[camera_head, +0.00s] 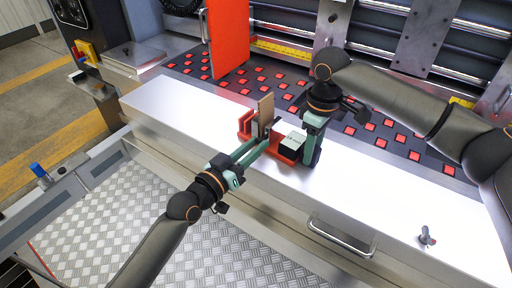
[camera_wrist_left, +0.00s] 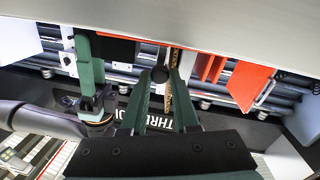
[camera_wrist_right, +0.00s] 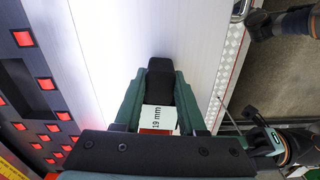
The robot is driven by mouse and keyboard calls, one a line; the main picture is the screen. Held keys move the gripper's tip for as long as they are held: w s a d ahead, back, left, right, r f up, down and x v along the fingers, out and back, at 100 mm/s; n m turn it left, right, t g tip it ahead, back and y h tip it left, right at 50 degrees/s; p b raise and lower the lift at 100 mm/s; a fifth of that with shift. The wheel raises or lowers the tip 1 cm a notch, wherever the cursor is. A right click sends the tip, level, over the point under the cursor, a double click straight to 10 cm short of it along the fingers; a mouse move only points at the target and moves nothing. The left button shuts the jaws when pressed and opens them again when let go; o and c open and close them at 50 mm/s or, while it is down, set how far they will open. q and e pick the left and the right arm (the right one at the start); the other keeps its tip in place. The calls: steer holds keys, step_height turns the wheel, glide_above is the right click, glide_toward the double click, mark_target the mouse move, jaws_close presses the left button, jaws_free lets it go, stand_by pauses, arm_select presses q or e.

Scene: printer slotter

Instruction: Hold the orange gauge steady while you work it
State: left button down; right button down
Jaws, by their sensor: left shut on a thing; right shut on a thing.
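The orange gauge (camera_head: 286,153) lies on the bright metal ledge, with an upright orange jaw (camera_head: 244,125) at its left end and a black block with a white top (camera_head: 292,146) at its right. A brown board piece (camera_head: 266,110) stands upright beside the jaw. My left gripper (camera_head: 264,141) is shut on a dark round knob (camera_wrist_left: 160,74) at the gauge, beside the board's edge. My right gripper (camera_head: 312,150) is shut on the gauge's right end. In the right wrist view the white face (camera_wrist_right: 159,120) reads "19 mm". The exact contact is partly hidden.
The metal ledge (camera_head: 420,210) is wide and mostly clear, with a handle (camera_head: 340,238) on its front and a small knob (camera_head: 427,237) at right. Behind it are a dark bed with red squares (camera_head: 385,128), an upright orange panel (camera_head: 228,42) and rollers.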

arm_select(q)
steer(key=shift+w+a, duration=0.65)
steer(key=shift+a, duration=0.2)
steer(key=c, duration=0.7)
jaws_free()
arm_select(e)
steer(key=shift+d, duration=0.1)
arm_select(q)
steer(key=shift+o, duration=0.2)
steer(key=shift+d, duration=0.1)
steer(key=shift+s, duration=0.2)
steer(key=v, duration=1.1)
steer(key=shift+s+a, duration=0.25)
steer(key=shift+a, duration=0.1)
arm_select(e)
steer(key=shift+c, duration=2)
jaws_free()
